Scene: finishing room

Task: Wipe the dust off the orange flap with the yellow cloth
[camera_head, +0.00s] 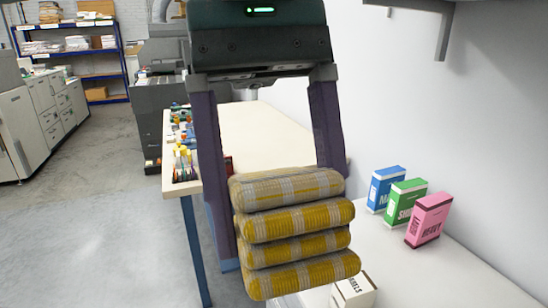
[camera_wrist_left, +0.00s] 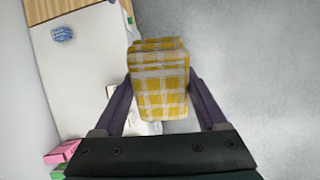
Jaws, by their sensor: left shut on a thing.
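The yellow cloth (camera_head: 292,222) is a yellow and white checked cloth, folded into a thick stack of several layers. My left gripper (camera_head: 285,215) is shut on it, with a purple finger on either side, and holds it up close to the head camera. The cloth (camera_wrist_left: 158,85) also shows between the fingers of my left gripper (camera_wrist_left: 160,95) in the left wrist view. I cannot make out an orange flap in either view. My right gripper is not in view.
A pale table (camera_head: 262,140) runs along the wall, with small colourful items on its left edge. Blue (camera_head: 384,190), green (camera_head: 404,203) and pink (camera_head: 428,221) boxes stand at the right, near a white box (camera_head: 355,290). A bluish checked item (camera_wrist_left: 61,33) lies upper left in the wrist view.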

